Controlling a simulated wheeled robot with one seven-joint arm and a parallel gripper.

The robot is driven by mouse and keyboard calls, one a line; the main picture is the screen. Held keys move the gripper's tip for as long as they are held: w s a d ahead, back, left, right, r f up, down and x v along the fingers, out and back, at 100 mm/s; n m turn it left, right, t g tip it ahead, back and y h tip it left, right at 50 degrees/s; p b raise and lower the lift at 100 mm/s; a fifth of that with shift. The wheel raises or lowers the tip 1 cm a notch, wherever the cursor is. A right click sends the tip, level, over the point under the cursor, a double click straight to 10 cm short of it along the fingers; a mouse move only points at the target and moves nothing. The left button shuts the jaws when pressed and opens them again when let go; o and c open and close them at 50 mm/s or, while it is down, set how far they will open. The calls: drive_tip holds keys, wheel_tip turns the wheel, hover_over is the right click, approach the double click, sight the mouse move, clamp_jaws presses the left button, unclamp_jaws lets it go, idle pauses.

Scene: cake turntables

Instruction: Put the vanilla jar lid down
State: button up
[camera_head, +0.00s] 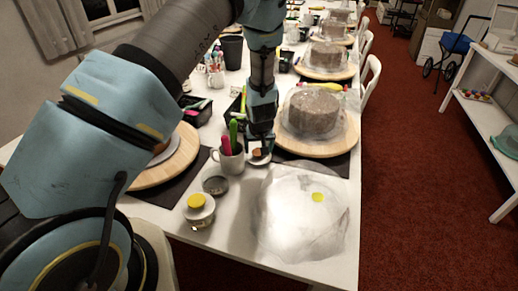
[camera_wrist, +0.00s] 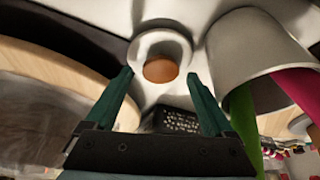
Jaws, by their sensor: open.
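A small round white piece with an orange-brown centre (camera_head: 258,155), which looks like the lid, sits on the white table just right of the mug. It also shows in the wrist view (camera_wrist: 161,70). I cannot read any label, so I cannot tell for sure that it is the vanilla one. My gripper (camera_head: 260,149) is right over it and points down. In the wrist view the two green fingers (camera_wrist: 160,76) are spread apart on either side of it, with visible gaps. A small jar with a yellow top (camera_head: 199,208) stands nearer the front. A shallow grey round dish (camera_head: 215,185) lies behind it.
The mug (camera_head: 231,160) with green and pink tools stands close left of my gripper. A wooden turntable with a wrapped cake (camera_head: 312,112) is close on the right. A crumpled clear sheet (camera_head: 300,220) with a yellow spot covers the front right of the table.

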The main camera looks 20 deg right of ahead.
drive_tip(key=v, duration=1.2)
drive_tip(key=shift+b, duration=0.4)
drive_tip(key=shift+f, duration=0.1)
